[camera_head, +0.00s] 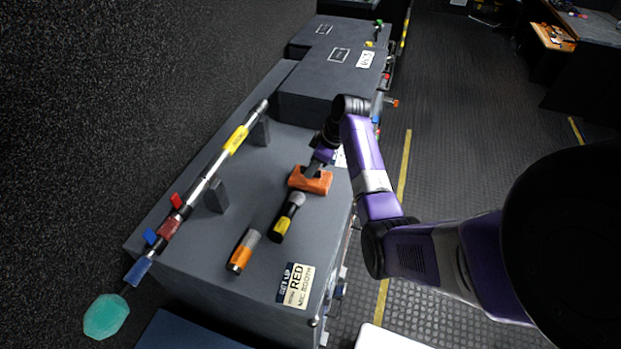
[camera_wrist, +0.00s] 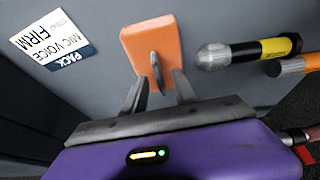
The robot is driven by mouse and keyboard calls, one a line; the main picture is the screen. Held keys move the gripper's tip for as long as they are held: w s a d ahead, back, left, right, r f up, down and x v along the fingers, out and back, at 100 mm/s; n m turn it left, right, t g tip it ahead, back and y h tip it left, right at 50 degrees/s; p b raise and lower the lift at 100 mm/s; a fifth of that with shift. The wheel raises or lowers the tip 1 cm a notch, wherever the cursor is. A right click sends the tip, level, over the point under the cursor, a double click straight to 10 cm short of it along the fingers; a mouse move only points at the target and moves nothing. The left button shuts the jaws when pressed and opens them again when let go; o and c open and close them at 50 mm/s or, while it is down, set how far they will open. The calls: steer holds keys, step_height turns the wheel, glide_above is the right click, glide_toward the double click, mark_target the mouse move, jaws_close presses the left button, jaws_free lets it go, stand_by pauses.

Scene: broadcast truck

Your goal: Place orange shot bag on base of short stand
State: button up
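The orange shot bag (camera_head: 311,180) lies on top of the grey case, near its right edge. In the wrist view the bag (camera_wrist: 150,40) is a flat orange block with a dark upright handle (camera_wrist: 156,72). My gripper (camera_head: 312,170) is over the bag. In the wrist view its fingers (camera_wrist: 160,82) are apart, one on each side of the handle, with gaps visible. I cannot make out a short stand or its base in either view.
A yellow-banded microphone (camera_head: 287,217) and an orange-banded one (camera_head: 243,251) lie close to the bag. A long pole (camera_head: 205,182) rests on supports at the left, with a teal piece (camera_head: 106,316) at its end. Taller cases (camera_head: 310,98) stand behind.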

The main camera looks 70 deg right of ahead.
steer(key=shift+f, duration=0.1)
jaws_close()
stand_by(1.3)
steer(key=shift+w+r, duration=0.1)
steer(key=shift+r, duration=0.1)
